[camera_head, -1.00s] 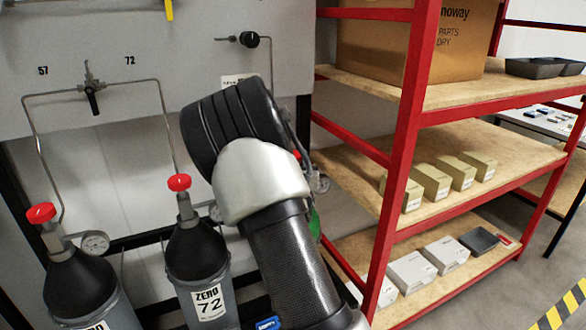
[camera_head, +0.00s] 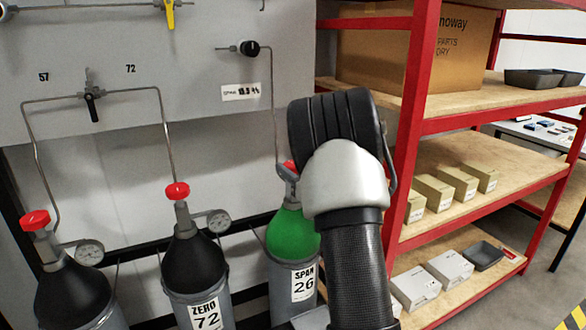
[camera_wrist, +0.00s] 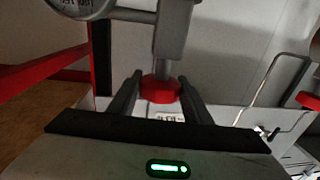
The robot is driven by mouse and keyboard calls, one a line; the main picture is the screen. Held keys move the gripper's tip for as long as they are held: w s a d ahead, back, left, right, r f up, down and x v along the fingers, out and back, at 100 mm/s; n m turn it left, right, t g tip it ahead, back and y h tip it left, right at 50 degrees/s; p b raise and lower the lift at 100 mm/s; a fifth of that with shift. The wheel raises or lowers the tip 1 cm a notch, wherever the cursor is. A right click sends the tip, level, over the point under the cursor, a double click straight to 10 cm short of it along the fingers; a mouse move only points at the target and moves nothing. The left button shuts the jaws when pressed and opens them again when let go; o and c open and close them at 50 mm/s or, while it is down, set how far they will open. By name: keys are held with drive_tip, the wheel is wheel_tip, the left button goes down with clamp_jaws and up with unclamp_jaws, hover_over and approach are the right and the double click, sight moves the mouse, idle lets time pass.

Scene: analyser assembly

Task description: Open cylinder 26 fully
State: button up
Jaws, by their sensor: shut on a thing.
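Cylinder 26 (camera_head: 292,235) stands upright with a green shoulder and a "SPAN 26" label. My arm covers its right side in the head view. Its red valve knob (camera_head: 288,165) is partly hidden there by my arm. In the wrist view the red knob (camera_wrist: 160,90) sits between the two fingers of my gripper (camera_wrist: 160,82). The fingers are shut on the knob, one on each side. My gripper's fingers are hidden in the head view. How far the valve is turned cannot be told.
Cylinder 72 (camera_head: 196,262) and a further black-topped cylinder (camera_head: 72,292) stand to the left, with red knobs and gauges. Thin pipes (camera_head: 168,140) run up to the wall panel (camera_head: 190,60). A red-framed shelf (camera_head: 402,150) with boxes stands close on the right.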

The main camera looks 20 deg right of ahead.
drive_tip(key=shift+r, duration=0.1)
drive_tip(key=o, duration=1.1)
drive_tip(key=shift+c, duration=0.2)
drive_tip(key=s+d+p, duration=0.2)
drive_tip(key=s, duration=1.5)
drive_tip(key=shift+d, duration=0.2)
